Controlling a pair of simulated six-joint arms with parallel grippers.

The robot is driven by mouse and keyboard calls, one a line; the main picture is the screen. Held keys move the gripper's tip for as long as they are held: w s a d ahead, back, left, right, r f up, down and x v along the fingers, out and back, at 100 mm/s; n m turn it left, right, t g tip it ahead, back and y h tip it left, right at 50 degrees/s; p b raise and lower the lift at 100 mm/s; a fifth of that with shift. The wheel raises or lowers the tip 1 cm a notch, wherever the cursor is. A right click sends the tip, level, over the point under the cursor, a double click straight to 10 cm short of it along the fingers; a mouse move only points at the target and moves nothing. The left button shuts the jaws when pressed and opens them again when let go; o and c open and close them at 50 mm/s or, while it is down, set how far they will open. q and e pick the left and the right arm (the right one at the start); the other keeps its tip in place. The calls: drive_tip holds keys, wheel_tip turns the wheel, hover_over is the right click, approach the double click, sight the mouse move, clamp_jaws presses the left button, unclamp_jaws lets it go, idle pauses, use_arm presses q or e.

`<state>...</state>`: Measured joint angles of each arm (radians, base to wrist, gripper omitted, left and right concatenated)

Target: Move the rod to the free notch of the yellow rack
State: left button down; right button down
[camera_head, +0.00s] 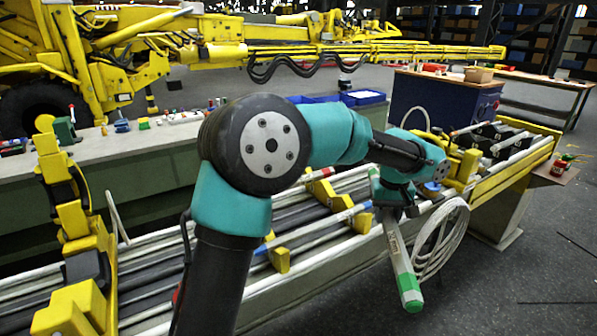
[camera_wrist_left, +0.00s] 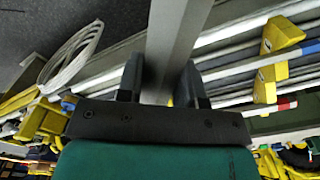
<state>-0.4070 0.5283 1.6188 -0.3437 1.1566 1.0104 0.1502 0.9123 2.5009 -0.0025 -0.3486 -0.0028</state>
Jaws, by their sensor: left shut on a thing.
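My left gripper (camera_head: 396,212) is shut on a pale grey rod (camera_head: 399,250) with a green end (camera_head: 411,299). The rod tilts down toward the front, and its green end hangs clear in front of the bench. In the left wrist view the rod (camera_wrist_left: 172,42) passes between both fingers of the gripper (camera_wrist_left: 163,88). Yellow notched rack pieces (camera_head: 281,258) stand among long grey rods on the bench; they also show in the left wrist view (camera_wrist_left: 282,36). My arm hides part of the rack, and I cannot tell which notch is free. My right gripper is not in view.
A coiled white cable (camera_head: 440,240) hangs at the bench's front, close to the held rod. A yellow curved frame (camera_head: 75,215) stands at the left. A blue cabinet (camera_head: 440,105) is behind. The grey floor (camera_head: 500,285) at the right front is mostly clear.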

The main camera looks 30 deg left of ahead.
use_arm(q)
drive_tip(key=w+a+n, duration=0.3)
drive_tip(key=a+n, duration=0.5)
drive_tip(key=a, duration=0.2)
drive_tip(key=w+a+n, duration=0.4)
drive_tip(key=a+n, duration=0.5)
drive_tip(key=a, duration=0.2)
drive_tip(key=w+a+f+n, duration=0.1)
drive_tip(key=w+a+n, duration=0.2)
drive_tip(key=a+n, duration=0.5)
drive_tip(key=a, duration=0.3)
drive_tip(key=shift+w+a, duration=0.15)
drive_tip(key=shift+w, duration=0.1)
drive_tip(key=shift+f, duration=0.3)
wheel_tip(320, 180, down, 9)
drive_tip(key=shift+r, duration=0.2)
drive_tip(key=shift+f, duration=1.7)
idle(0.4)
drive_tip(key=c, duration=0.7)
unclamp_jaws()
drive_tip(key=shift+f, duration=0.1)
